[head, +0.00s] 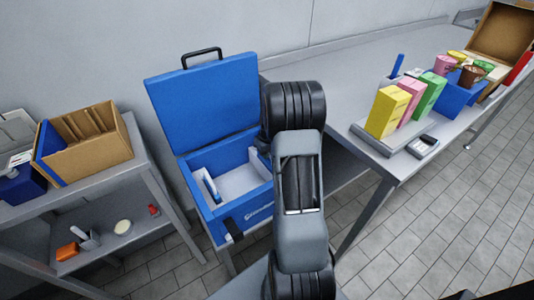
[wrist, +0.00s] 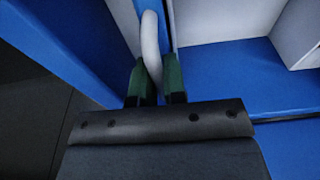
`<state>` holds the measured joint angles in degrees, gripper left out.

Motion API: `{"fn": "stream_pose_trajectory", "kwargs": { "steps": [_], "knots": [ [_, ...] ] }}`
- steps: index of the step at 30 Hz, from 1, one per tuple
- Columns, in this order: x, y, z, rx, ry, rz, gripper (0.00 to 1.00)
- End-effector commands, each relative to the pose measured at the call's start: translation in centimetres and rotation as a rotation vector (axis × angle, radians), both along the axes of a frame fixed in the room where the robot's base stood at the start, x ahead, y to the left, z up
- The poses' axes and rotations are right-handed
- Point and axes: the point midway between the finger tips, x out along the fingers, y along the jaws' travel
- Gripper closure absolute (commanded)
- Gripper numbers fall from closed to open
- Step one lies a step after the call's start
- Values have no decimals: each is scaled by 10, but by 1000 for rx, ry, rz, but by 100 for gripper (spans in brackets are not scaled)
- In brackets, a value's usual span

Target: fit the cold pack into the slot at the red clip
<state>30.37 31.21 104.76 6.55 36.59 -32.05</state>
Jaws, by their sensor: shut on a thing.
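In the wrist view, my gripper (wrist: 154,85) is shut on a white, rounded, narrow thing (wrist: 150,45), which looks like the edge of the cold pack. It stands between blue surfaces of the cool box; how deep it sits I cannot tell. In the head view, the open blue cool box (head: 240,212) has its lid raised and a pale interior. A white and blue slab (head: 210,187) stands along its left inner side. My arm hides my gripper in the head view. I cannot make out the red clip or its slot in either view.
A cardboard box (head: 92,152) with dividers stands on the left shelf unit. The right bench holds yellow, pink and green cartons (head: 388,110), a blue crate (head: 452,94) and a small grey device (head: 422,146). The bench's middle is largely bare.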

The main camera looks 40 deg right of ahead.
Motion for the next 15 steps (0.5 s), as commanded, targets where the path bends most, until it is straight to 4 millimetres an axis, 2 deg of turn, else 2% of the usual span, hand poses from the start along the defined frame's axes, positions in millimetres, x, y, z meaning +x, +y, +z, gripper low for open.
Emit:
{"fn": "stream_pose_trajectory", "kwargs": {
  "steps": [11, 12, 15],
  "knots": [
    [1, 0, -4, -1, -2, 1, 100],
    [0, 0, -2, -1, -1, 1, 84],
    [0, 0, -2, -1, -1, 1, 75]
  ]
}}
